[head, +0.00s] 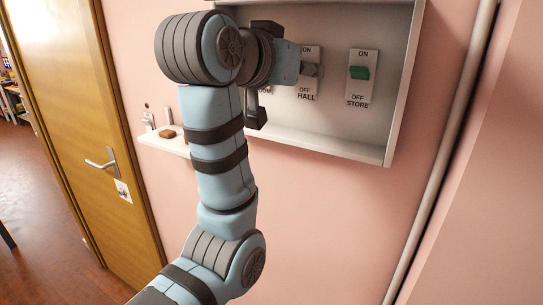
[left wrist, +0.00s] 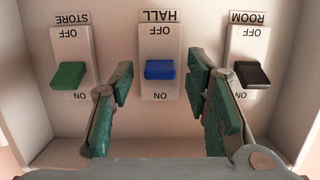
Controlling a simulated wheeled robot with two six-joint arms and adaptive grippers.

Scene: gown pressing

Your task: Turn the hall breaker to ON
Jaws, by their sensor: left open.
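The hall breaker is a blue lever (left wrist: 160,71) on a white plate in the middle of the left wrist view, which shows the labels upside down. The lever sits nearer its ON label than OFF in that view; I cannot tell its tilt for certain. My left gripper (left wrist: 160,84) is open, with one green-padded finger on each side of the lever and visible gaps to both. In the head view my left gripper (head: 285,70) is at the panel and hides most of the hall plate (head: 307,88). My right gripper is not in view.
The green store lever (left wrist: 69,75) and the black room lever (left wrist: 252,74) flank the hall plate, close outside my fingers. The breaker box has a raised rim (head: 330,151). A small shelf (head: 165,145) and a wooden door (head: 85,120) are to the left; a pipe (head: 440,150) runs at right.

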